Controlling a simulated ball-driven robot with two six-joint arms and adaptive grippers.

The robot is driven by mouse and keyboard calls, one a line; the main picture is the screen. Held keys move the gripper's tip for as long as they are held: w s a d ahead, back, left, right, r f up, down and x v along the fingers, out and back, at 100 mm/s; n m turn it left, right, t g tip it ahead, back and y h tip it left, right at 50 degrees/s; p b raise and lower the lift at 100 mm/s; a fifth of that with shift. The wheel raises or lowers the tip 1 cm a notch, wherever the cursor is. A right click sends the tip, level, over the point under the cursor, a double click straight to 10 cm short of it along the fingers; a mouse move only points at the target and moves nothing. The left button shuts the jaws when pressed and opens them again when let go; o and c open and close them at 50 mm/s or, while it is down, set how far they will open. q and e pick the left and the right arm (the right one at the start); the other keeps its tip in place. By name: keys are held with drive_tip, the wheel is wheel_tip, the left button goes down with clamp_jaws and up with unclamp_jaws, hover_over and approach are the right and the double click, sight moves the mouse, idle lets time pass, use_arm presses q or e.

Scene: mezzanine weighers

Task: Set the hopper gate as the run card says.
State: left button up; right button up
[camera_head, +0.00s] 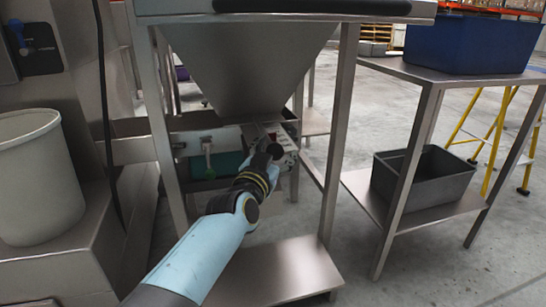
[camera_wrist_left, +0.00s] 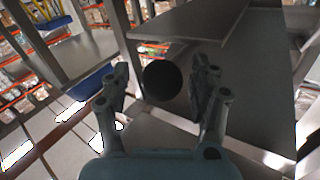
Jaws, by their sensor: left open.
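The hopper (camera_head: 245,65) is a grey metal funnel in a steel frame, in the upper middle of the head view. My left gripper (camera_head: 266,160) is below its mouth, at the end of my pale blue arm. In the left wrist view the gripper (camera_wrist_left: 163,78) is open, its two fingers on either side of a dark round knob-like end (camera_wrist_left: 162,81). I cannot tell whether they touch it. A pale panel with a red mark (camera_head: 285,136) is just behind the gripper, partly hidden. I can read no run card. My right gripper is not in view.
Steel legs (camera_head: 342,130) flank the reach under the hopper. A green-handled part (camera_head: 207,150) hangs left of the gripper. A grey bin (camera_head: 425,180) sits on a side shelf under a blue crate (camera_head: 470,45). A white bucket (camera_head: 38,180) is at left.

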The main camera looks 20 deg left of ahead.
use_arm(q)
drive_tip(key=s, duration=0.7)
idle(0.6)
drive_tip(key=s+a+f+g+y, duration=0.1)
drive_tip(key=s+a+f+g, duration=0.3)
drive_tip(key=s+f, duration=0.7)
drive_tip(key=s+a+f+g+y, duration=0.1)
drive_tip(key=s+a+f+g, duration=0.4)
drive_tip(key=s+f, duration=0.6)
drive_tip(key=s+a+f+g+p, duration=0.1)
drive_tip(key=s+f+g+p, duration=0.2)
drive_tip(key=s, duration=0.9)
drive_tip(key=s+f+n+g+p, duration=0.1)
drive_tip(key=s+f+g+p, duration=0.1)
drive_tip(key=s+p, duration=0.6)
drive_tip(key=s+a+f+g+h+p, duration=0.1)
drive_tip(key=s+f+g+p, duration=0.2)
drive_tip(key=s, duration=1.3)
drive_tip(key=p, duration=0.2)
drive_tip(key=shift+s+a+f+n+g+p, duration=0.3)
drive_tip(key=shift+a+n, duration=0.05)
drive_tip(key=shift+n, duration=0.05)
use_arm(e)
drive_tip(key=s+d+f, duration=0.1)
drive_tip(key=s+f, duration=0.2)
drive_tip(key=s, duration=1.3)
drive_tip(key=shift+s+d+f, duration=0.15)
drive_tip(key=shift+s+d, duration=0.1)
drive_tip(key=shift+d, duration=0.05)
